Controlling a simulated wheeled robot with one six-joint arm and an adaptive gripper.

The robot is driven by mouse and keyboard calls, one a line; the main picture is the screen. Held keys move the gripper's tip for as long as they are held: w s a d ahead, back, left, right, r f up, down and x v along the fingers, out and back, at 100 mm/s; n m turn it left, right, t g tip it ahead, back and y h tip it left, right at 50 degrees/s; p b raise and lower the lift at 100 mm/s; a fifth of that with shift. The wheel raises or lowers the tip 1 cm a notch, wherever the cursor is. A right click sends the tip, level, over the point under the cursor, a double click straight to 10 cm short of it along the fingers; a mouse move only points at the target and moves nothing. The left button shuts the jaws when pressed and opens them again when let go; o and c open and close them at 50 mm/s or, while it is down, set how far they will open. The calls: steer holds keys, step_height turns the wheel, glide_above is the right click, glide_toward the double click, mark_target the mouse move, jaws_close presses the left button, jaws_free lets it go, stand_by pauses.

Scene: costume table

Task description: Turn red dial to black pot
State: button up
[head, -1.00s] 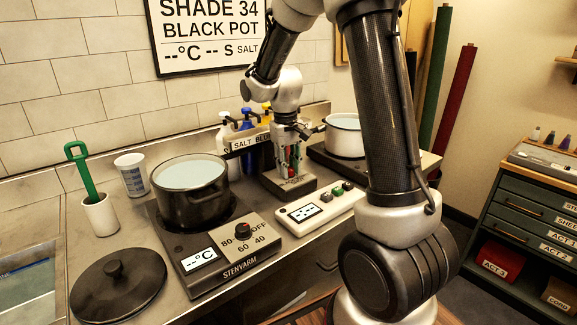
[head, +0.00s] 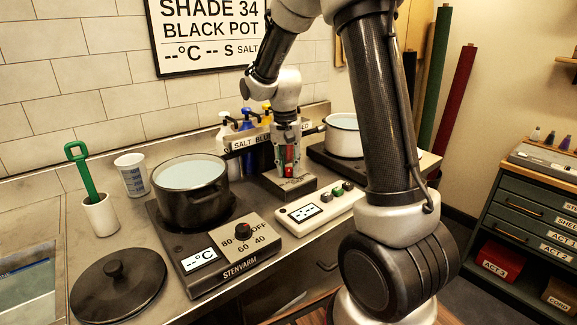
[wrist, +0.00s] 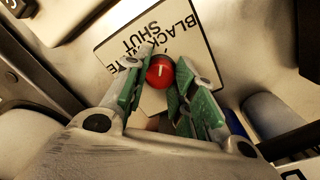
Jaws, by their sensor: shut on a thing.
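The red dial (wrist: 160,71) has a white line on its top. It sits on a white plate (wrist: 125,48) lettered "BLACK" and "SHUT", with part of a third word. The line runs nearly upright in the wrist view, and which label it points at is unclear. My gripper (wrist: 160,82) is shut on the dial, with a green-padded finger on either side. In the head view my gripper (head: 288,168) reaches down over the dark box, and red shows between its fingers. The black pot (head: 190,193) holds pale liquid and stands on the left hotplate.
A white controller (head: 318,206) lies in front of the dark box. A white pot (head: 342,136) stands behind right. Bottles (head: 247,120) and a "SALT" sign (head: 245,144) are close behind my gripper.

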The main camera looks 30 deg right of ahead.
mark_target(286, 168)
steer(key=shift+m, duration=0.6)
steer(key=o, duration=1.1)
steer(key=shift+c, duration=0.2)
steer(key=shift+r, duration=0.1)
step_height(286, 168, up, 12)
steer(key=shift+w+a, duration=0.25)
